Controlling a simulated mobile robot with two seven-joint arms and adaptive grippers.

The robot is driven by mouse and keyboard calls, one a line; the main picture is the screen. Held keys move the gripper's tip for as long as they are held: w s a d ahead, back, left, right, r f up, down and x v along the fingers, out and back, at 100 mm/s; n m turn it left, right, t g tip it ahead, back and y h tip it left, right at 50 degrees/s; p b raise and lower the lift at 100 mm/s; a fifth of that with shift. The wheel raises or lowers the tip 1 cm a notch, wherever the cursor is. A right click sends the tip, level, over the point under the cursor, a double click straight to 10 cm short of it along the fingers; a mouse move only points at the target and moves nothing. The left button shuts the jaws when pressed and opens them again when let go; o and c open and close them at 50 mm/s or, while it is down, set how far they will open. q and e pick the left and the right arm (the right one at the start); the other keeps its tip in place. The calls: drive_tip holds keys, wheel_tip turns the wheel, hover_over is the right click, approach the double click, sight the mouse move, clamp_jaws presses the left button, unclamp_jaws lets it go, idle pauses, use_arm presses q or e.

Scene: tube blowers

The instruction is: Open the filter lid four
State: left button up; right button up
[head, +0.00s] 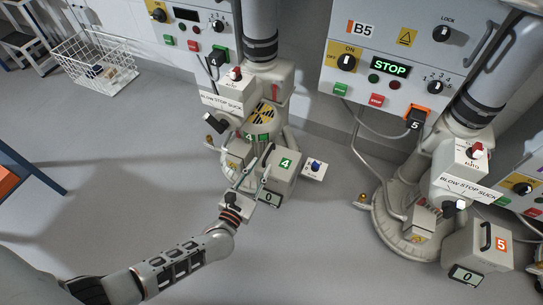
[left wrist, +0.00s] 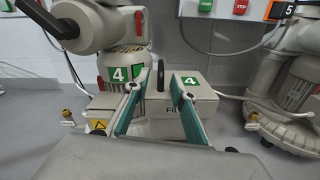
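The filter box four (head: 286,162) is a pale box with a green "4" label, at the foot of blower four (head: 262,117) in the head view. It also shows ahead in the left wrist view (left wrist: 200,104), with part of its lettering hidden by a finger. Its dark upright handle (left wrist: 161,76) appears between my fingertips in that view. My left gripper (head: 262,168) is over the left part of the box in the head view. Its two teal fingers (left wrist: 163,80) are apart and hold nothing. I cannot tell the gap to the handle. The lid looks closed.
Blower five with its filter box (head: 482,250) stands at the right. A small box with a blue knob (head: 315,165) lies right of box four. A wire basket (head: 95,65) stands at the back left.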

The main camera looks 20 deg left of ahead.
sight(266, 158)
use_arm(q)
drive_tip(key=w+b, duration=0.1)
drive_tip(key=w, duration=0.4)
drive_tip(key=shift+w+d, duration=0.1)
drive_tip(key=shift+w+r, duration=0.1)
drive_tip(key=shift+w, duration=0.7)
clamp_jaws()
use_arm(e)
drive_tip(key=shift+s+a+m, duration=0.15)
drive_tip(key=shift+a+m, duration=0.5)
drive_tip(key=shift+m, duration=0.25)
